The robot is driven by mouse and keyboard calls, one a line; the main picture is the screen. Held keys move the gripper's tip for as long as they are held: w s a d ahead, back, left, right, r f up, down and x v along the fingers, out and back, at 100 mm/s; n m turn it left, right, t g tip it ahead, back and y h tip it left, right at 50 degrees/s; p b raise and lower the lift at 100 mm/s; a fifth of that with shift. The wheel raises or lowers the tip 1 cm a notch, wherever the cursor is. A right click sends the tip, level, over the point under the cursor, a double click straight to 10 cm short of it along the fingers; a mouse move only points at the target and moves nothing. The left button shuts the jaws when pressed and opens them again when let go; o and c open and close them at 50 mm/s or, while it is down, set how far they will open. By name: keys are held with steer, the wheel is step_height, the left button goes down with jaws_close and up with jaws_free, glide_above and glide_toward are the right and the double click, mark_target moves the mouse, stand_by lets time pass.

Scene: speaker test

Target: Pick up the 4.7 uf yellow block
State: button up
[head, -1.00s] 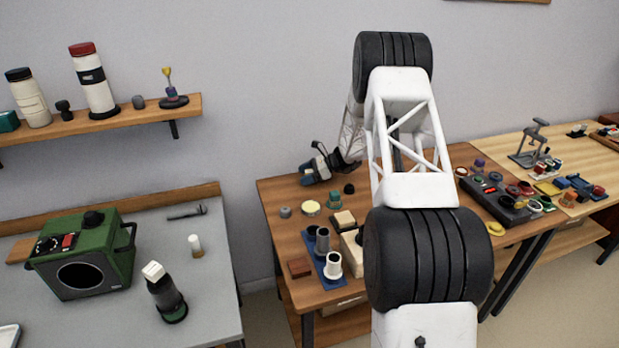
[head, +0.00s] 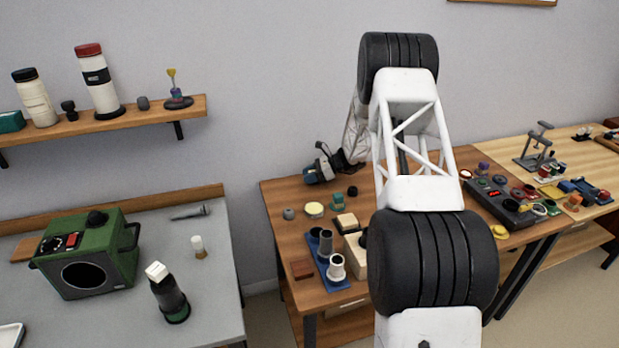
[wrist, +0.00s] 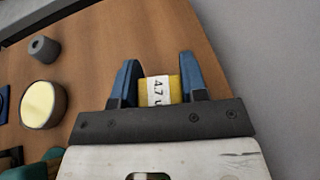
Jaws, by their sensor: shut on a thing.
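In the head view my gripper (head: 320,165) is at the back left of the middle wooden table (head: 288,237). The block cannot be made out there.
A pale yellow disc (wrist: 43,104) and a grey knob (wrist: 43,48) lie left of my gripper in the wrist view. A blue rack (head: 318,259) with cylinders stands toward the table's front. A control box (head: 497,203) is at the right. A wall is close behind.

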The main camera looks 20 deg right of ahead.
steer(key=shift+r, duration=4.75)
steer(key=shift+s, duration=0.15)
